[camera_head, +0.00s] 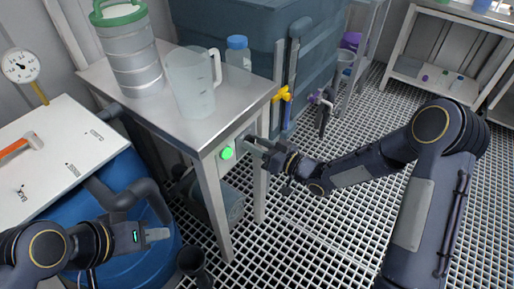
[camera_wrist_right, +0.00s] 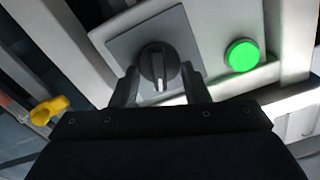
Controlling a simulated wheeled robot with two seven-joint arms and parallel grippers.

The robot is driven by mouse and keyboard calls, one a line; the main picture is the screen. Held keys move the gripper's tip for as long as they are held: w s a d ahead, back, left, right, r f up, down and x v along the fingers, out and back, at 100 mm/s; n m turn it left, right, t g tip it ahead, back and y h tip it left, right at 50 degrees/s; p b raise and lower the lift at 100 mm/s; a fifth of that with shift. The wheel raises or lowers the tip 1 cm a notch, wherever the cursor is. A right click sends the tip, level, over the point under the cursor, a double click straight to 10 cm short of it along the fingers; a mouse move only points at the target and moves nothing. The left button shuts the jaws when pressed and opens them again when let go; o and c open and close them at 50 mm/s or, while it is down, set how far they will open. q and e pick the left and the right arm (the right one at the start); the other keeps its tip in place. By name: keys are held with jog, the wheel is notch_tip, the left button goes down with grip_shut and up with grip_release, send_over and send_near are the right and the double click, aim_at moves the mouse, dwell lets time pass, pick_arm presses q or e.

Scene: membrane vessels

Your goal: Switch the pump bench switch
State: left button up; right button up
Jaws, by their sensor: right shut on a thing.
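The pump bench switch (camera_wrist_right: 157,64) is a black rotary knob on a grey square plate (camera_wrist_right: 120,45), in the right wrist view. A lit green round lamp (camera_wrist_right: 242,55) sits beside it; it also shows in the head view (camera_head: 227,153) on the bench's front. My right gripper (camera_wrist_right: 160,82) has a finger on each side of the knob and is shut on it. The knob's pale mark points down in the right wrist view. In the head view my right gripper (camera_head: 256,146) reaches the bench front and hides the switch. My left gripper (camera_head: 160,235) is away at lower left, empty.
The metal bench (camera_head: 200,128) carries a clear jug (camera_head: 190,85), a blue-capped bottle (camera_head: 238,55) and a ribbed vessel (camera_head: 132,60). A yellow valve handle (camera_head: 282,94) is near my right gripper. A blue drum (camera_head: 130,185) stands near my left gripper.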

jog(key=shift+s+a+n+b, duration=0.1)
jog(key=shift+s+n+b, duration=0.05)
jog(key=shift+n+b, duration=2.6)
jog(key=shift+s+a+n+b, duration=0.1)
jog(key=shift+n+b, duration=2.25)
jog(key=shift+b, duration=0.8)
jog(key=o, duration=1)
jog(key=shift+c, duration=0.2)
